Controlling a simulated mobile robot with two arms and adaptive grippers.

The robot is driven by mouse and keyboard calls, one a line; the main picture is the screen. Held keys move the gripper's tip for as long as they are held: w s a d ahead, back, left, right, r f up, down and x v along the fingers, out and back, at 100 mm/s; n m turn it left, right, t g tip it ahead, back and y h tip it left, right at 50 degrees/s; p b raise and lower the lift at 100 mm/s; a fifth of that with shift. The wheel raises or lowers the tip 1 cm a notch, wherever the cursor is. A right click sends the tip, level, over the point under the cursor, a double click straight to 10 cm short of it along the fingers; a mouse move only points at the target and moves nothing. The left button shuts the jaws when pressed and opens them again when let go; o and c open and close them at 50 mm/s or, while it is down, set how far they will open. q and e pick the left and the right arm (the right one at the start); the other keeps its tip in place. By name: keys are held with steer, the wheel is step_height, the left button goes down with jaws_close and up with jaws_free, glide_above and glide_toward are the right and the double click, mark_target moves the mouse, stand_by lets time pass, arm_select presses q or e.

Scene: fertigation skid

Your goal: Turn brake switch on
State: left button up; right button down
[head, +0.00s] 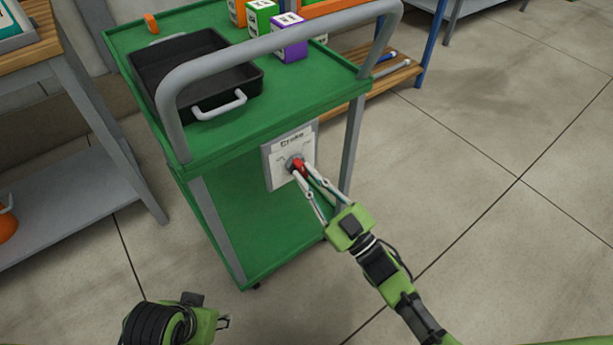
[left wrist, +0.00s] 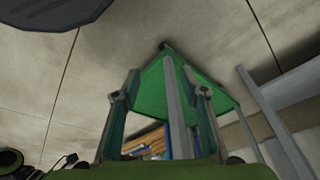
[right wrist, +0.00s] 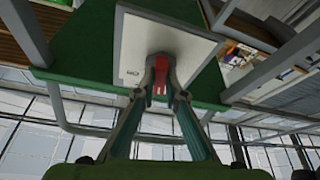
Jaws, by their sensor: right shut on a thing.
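The brake switch is a white panel (head: 280,174) labelled "Brake" on the end of a green cart, with a red handle (head: 300,168) on a grey hub. My right gripper (head: 301,173) reaches it from the lower right and is shut on the red handle. In the right wrist view the red handle (right wrist: 160,76) sits between the two fingertips (right wrist: 161,63), in front of the white panel (right wrist: 185,45). The fingers hide part of the handle and hub. My left gripper (head: 224,321) is low, apart from the cart; its fingers (left wrist: 163,92) are spread and empty.
The green cart (head: 225,225) has a grey push handle (head: 265,42) above the switch. A black tray (head: 152,62) and several coloured boxes (head: 290,50) stand on its top. A grey-legged table (head: 84,95) stands at left. Floor at right is clear.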

steer(key=n+g, duration=0.1)
steer(key=n, duration=0.2)
steer(key=shift+w+d+y, duration=0.1)
steer(key=shift+y, duration=0.2)
steer(key=shift+n+g+y+p, duration=0.35)
steer(key=shift+n+g, duration=0.15)
steer(key=shift+n, duration=0.6)
arm_select(q)
steer(key=shift+s+p+x, duration=0.15)
steer(key=shift+p+x, duration=0.05)
steer(key=shift+x, duration=1.15)
steer(key=shift+s+p+x, duration=0.1)
steer(key=shift+p+x, duration=0.05)
steer(key=shift+x, duration=1.25)
arm_select(e)
steer(key=shift+w+d+r+n+g, duration=0.1)
steer(key=shift+n+g, duration=0.3)
steer(key=shift+n, duration=0.5)
steer(key=shift+d+n+g, duration=0.1)
steer(key=shift+n+g, duration=0.3)
steer(key=shift+n, duration=0.5)
arm_select(q)
steer(key=shift+d+f, duration=0.1)
steer(key=shift+d, duration=0.05)
arm_select(e)
steer(key=c, duration=2.1)
jaws_free()
steer(key=shift+a, duration=0.1)
steer(key=v, duration=1.2)
steer(key=shift+w, duration=0.1)
